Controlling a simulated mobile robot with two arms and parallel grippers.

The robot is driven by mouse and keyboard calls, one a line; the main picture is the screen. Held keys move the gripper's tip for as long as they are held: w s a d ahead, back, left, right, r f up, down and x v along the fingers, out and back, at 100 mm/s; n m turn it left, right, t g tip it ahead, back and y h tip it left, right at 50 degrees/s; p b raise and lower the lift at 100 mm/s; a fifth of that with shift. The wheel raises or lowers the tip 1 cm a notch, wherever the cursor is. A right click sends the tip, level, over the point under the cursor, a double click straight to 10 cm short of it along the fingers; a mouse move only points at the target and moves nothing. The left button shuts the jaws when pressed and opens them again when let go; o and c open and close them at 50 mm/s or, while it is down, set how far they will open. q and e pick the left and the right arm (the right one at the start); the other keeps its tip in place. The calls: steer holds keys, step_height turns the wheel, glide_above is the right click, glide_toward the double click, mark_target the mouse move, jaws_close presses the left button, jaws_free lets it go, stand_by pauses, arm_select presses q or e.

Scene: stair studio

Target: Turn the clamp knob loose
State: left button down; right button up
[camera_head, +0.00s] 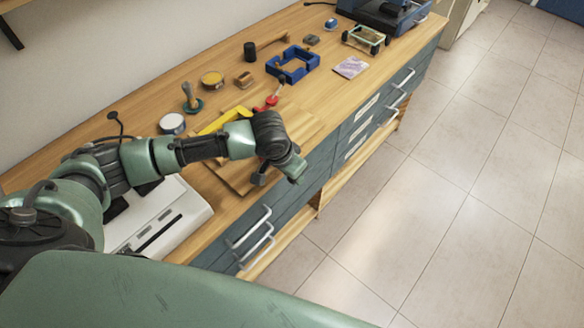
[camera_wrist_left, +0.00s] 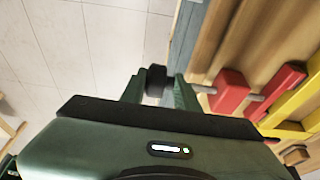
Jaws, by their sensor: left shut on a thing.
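The clamp's black knob (camera_wrist_left: 156,80) sits between the two fingers of my left gripper (camera_wrist_left: 158,92) in the left wrist view. The gripper is shut on it. A thin metal rod runs from the knob side to a red clamp block (camera_wrist_left: 230,91), with another red piece (camera_wrist_left: 279,88) and a yellow bar (camera_wrist_left: 296,112) beyond. In the head view my left gripper (camera_head: 274,178) is at the bench's front edge, pointing down. My arm and wrist hide the knob and much of the clamp there. A yellow bar (camera_head: 226,118) and a red part (camera_head: 271,101) show behind the arm. My right gripper is out of view.
Wooden workbench (camera_head: 325,95) with blue-grey drawers and handles (camera_head: 250,232). A white device (camera_head: 160,215) is under my arm. Tiled floor right is clear.

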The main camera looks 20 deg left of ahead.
arm_select(q)
steer(key=shift+s+d+f+t+h, duration=0.2)
steer(key=shift+s+d+t+h, duration=0.2)
steer(key=shift+t, duration=0.2)
steer(key=shift+s+f+t, duration=0.1)
steer(key=shift+t, duration=0.7)
steer(key=shift+h, duration=0.3)
steer(key=c, duration=1.4)
jaws_free()
steer(key=shift+o, duration=0.8)
steer(key=shift+d, duration=0.1)
steer(key=shift+w+a+r, duration=0.2)
steer(key=shift+a+r, duration=0.05)
steer(key=b+v, duration=0.1)
steer(key=v, duration=0.6)
steer(key=shift+s+r, duration=0.2)
steer(key=shift+s, duration=0.15)
